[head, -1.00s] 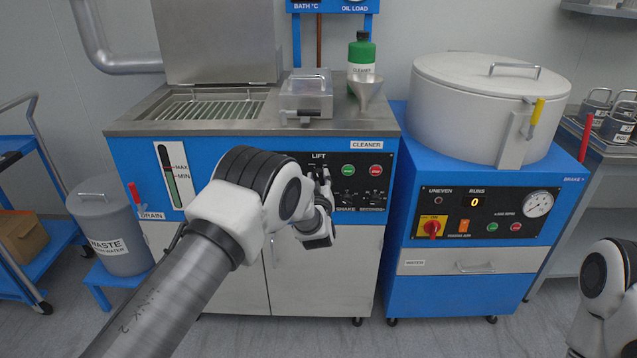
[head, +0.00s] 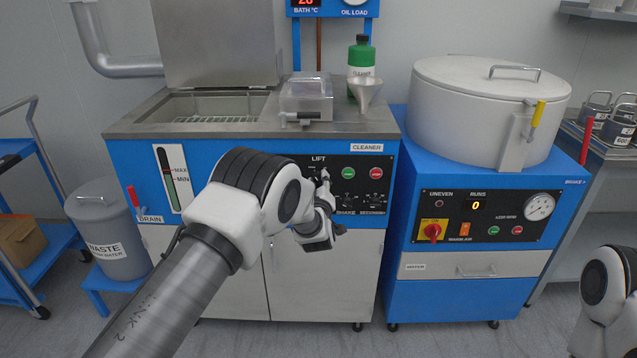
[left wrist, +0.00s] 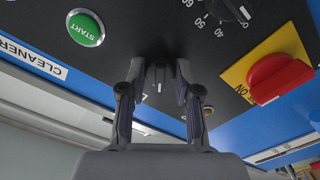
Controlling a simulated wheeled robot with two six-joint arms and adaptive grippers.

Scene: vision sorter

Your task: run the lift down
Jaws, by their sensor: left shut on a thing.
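The lift switch, a small dark knob (left wrist: 160,76) with a pale mark, sits between the fingertips of my left gripper in the left wrist view. My left gripper (left wrist: 158,68) is shut on it. In the head view the left gripper (head: 322,180) is at the black panel just below the LIFT label (head: 318,159), and the arm and fingers mostly hide the switch. The wire rack (head: 215,120) of the lift lies low inside the open tank (head: 150,127) of the cleaner, with only its upper part showing. My right gripper is out of view.
A green START button (head: 348,174) and a red STOP button (head: 376,173) are close right of the left gripper. A clear-lidded box (head: 306,97) and a funnel (head: 366,90) stand on the cleaner's top. The blue spin machine (head: 455,285) stands to the right.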

